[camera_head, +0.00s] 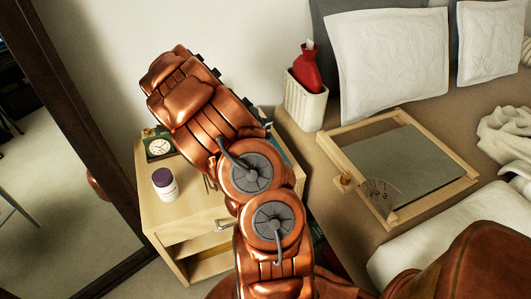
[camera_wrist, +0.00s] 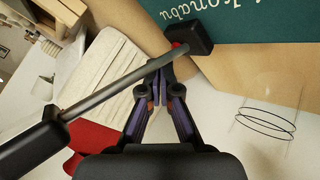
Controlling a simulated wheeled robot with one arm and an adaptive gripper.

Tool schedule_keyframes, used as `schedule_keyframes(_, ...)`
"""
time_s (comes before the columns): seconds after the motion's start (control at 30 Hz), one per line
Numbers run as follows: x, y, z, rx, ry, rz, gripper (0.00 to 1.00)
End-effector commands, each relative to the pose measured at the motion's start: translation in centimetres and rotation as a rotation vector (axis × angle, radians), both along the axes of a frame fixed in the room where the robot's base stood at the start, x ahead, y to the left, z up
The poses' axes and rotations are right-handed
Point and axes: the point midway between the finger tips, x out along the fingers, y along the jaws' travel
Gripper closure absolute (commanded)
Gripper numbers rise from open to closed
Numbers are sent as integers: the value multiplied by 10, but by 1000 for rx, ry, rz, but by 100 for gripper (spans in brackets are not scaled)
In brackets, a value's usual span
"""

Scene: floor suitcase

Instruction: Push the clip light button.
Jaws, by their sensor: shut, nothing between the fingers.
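The clip light shows in the wrist view as a grey rod (camera_wrist: 115,85) with a black block (camera_wrist: 30,140) at its lower left end and a smaller black block (camera_wrist: 187,38) at its upper right end. A small red spot (camera_wrist: 177,45), which may be the button, shows on the underside of the smaller block. My gripper (camera_wrist: 160,75) is shut and empty, its tips close below the red spot. I cannot tell whether they touch it. The rod crosses the view by the fingers. In the head view my copper arm hides the gripper and most or all of the light.
A wooden nightstand (camera_head: 190,238) carries a clock (camera_head: 159,146) and a white jar with a purple lid (camera_head: 165,184). A teal book (camera_wrist: 265,20) and thin wire loops (camera_wrist: 265,124) show in the wrist view.

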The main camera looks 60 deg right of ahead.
Motion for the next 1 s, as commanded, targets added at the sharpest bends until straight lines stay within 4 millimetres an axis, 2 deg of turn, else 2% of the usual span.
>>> schedule_keyframes(0.47, 0, 0, 0, 0, 0, 0, 100)
schedule_keyframes(1.0, 1, 0, -10, 0, 0, 0, 100)
